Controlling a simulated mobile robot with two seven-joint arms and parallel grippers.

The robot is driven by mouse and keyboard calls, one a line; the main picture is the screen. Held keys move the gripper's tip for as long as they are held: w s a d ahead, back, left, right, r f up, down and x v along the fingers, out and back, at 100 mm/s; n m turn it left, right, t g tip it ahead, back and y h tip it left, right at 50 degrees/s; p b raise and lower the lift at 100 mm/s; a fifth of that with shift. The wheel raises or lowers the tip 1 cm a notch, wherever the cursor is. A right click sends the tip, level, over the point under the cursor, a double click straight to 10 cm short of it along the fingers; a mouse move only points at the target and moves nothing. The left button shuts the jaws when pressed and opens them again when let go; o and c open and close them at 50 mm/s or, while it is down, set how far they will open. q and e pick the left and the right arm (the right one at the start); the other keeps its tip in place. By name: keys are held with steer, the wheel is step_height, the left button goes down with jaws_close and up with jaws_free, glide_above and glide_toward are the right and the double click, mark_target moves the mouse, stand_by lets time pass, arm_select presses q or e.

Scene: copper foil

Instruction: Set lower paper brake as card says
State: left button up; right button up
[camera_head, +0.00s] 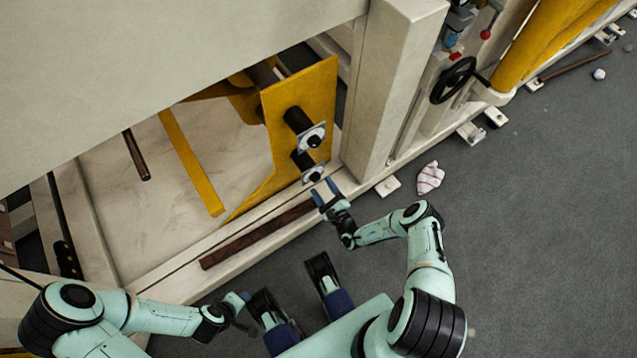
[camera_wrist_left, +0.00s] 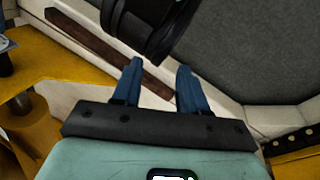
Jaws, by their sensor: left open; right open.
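A yellow plate (camera_head: 300,88) on the machine carries two dark cylinders with pale square plates and black knobs, one above the other. The upper knob (camera_head: 314,141) is clear of my grippers. The lower knob (camera_head: 315,175) sits just above my right gripper (camera_head: 325,191), whose blue fingers are open and empty. I cannot tell whether they touch it. My left gripper (camera_head: 243,298) is low at the left, away from the knobs. In the left wrist view its blue fingers (camera_wrist_left: 160,68) are apart with nothing between them. I cannot make out a card or any scale marking.
A cream machine post (camera_head: 393,85) stands right of the yellow plate. A black handwheel (camera_head: 452,80) is farther right. A brown bar (camera_head: 258,234) lies along the cream base rail. A striped rag (camera_head: 430,178) lies on the grey floor (camera_head: 540,220), which is mostly clear at the right.

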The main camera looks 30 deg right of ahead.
mark_target(317, 180)
arm_select(q)
steer(key=shift+w+a+f+b, duration=0.35)
steer(key=shift+w+f, duration=0.15)
steer(key=shift+w, duration=0.25)
arm_select(e)
steer(key=shift+w, duration=1.55)
steer(key=shift+c, duration=0.3)
steer(key=c, duration=1)
steer(key=shift+m, duration=0.4)
steer(key=m, duration=0.4)
steer(key=shift+m, duration=0.3)
steer(key=shift+m+g+y, duration=0.4)
steer(key=shift+m, duration=2)
arm_select(q)
steer(key=shift+t, duration=0.3)
